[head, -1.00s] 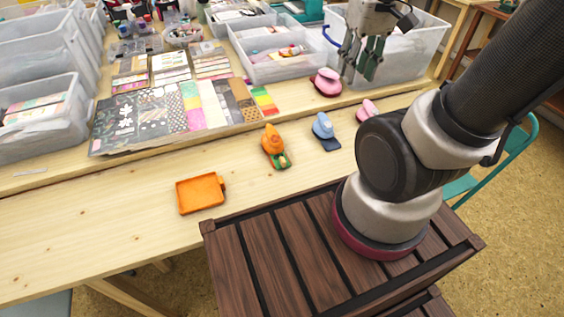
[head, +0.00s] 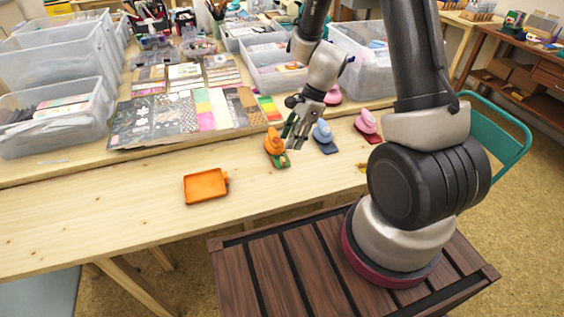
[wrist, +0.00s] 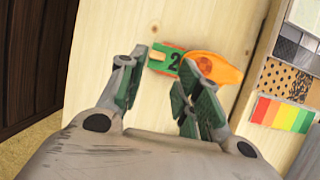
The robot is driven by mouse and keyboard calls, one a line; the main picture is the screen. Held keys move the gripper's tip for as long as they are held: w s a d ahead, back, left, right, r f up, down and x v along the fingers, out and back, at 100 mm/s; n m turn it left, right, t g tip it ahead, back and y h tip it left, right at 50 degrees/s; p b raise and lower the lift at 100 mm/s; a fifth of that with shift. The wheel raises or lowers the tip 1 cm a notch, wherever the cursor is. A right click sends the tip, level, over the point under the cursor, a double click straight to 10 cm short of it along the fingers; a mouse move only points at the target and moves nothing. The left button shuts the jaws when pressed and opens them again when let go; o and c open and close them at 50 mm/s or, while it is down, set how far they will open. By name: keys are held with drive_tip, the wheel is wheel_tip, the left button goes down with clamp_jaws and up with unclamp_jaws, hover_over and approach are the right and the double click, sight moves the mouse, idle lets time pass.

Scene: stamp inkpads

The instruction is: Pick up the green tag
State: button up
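The green tag (wrist: 172,60), marked with a dark number 2, lies at the base of an orange stamp (wrist: 217,68) in the wrist view. In the head view the tag (head: 281,160) shows as a small green piece under the front of the orange stamp (head: 273,143) on the wooden table. My gripper (head: 295,138) is above and just right of the stamp in the head view. The tag is beyond the fingertips.
A blue stamp (head: 323,135) and a pink stamp (head: 367,124) stand to the right of the orange one. An orange tray (head: 206,186) sits front left. Patterned paper sheets (head: 165,118) and clear bins (head: 55,118) lie behind.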

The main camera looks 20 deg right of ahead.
sight(283, 159)
drive_tip(key=x, duration=0.7)
drive_tip(key=shift+s+f, duration=0.15)
drive_tip(key=shift+f, duration=0.05)
drive_tip(key=c, duration=0.5)
drive_tip(key=shift+r, duration=0.15)
